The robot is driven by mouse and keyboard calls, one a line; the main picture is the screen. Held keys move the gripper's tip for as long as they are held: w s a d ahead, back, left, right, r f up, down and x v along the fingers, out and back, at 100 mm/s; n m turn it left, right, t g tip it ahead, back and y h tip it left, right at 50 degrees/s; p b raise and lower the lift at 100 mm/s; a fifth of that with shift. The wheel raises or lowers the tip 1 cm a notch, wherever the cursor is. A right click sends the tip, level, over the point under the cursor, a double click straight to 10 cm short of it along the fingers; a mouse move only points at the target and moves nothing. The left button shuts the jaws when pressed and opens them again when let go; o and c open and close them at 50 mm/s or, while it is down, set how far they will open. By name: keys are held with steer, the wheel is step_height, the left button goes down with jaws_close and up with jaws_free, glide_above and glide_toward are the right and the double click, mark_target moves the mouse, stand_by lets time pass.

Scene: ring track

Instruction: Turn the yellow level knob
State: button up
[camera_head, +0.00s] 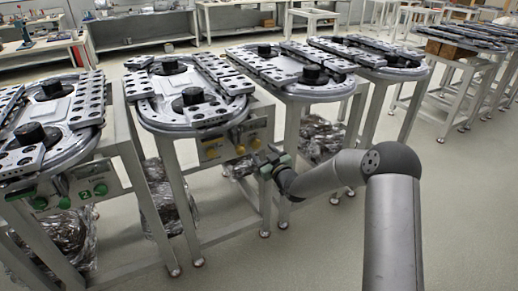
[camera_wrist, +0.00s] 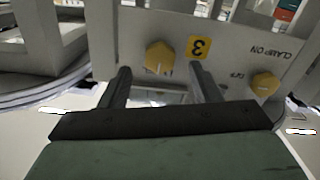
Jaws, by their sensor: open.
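A yellow knob (camera_wrist: 160,57) is on a light panel in the wrist view, just beyond my fingertips and in the gap between them. A second yellow knob (camera_wrist: 264,84) is farther right, near the lettering "CLAMP ON". I cannot tell from readable lettering which knob is the level knob. My gripper (camera_wrist: 160,72) is open and empty, its two fingers apart and pointing at the panel. In the head view my gripper (camera_head: 264,160) is at the right end of the front panel (camera_head: 225,143), close to the yellow knob (camera_head: 255,143) there. Another yellow knob (camera_head: 211,153) is at the panel's left.
A yellow label with a 3 (camera_wrist: 199,47) is between the knobs, near my right finger. The panel hangs under a ring-track table (camera_head: 190,92). A table with green knobs (camera_head: 100,189) stands to its left, more tables to the right. The floor at front right is clear.

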mark_target(257, 146)
steer(key=shift+x, duration=1.9)
steer(key=c, duration=1)
steer(key=shift+f+b, duration=0.1)
steer(key=shift+b, duration=0.25)
